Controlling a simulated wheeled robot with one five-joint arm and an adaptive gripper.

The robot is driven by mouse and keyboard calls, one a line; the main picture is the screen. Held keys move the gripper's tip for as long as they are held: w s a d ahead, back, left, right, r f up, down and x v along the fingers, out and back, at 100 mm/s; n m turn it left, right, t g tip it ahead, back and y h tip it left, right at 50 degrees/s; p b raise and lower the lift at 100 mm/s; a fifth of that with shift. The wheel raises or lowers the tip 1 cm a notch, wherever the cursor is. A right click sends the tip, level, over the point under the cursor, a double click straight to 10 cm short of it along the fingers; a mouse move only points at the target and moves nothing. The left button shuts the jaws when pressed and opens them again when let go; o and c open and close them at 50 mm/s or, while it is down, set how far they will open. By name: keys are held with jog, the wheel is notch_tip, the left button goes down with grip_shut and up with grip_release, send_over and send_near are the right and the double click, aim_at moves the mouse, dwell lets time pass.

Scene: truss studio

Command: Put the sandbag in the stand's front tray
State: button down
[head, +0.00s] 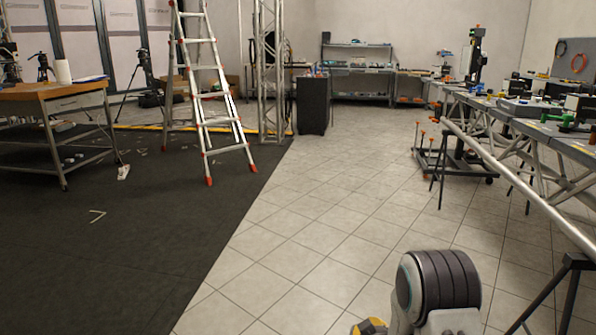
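I cannot make out a sandbag in the head view. I also cannot pick out a stand's front tray with certainty. A low wheeled stand (455,163) with orange-tipped upright pins is on the tiled floor at the right, partly behind the truss bench. A white and dark grey rounded link of my arm shows at the bottom right, with a yellow part beside it. My gripper is not in view, so what it holds cannot be seen.
A wooden workbench (60,99) stands at the left on dark matting. A stepladder (205,95) and a vertical truss (270,75) stand mid-left. A long truss bench (520,160) runs along the right. The central tiled floor (330,200) is clear.

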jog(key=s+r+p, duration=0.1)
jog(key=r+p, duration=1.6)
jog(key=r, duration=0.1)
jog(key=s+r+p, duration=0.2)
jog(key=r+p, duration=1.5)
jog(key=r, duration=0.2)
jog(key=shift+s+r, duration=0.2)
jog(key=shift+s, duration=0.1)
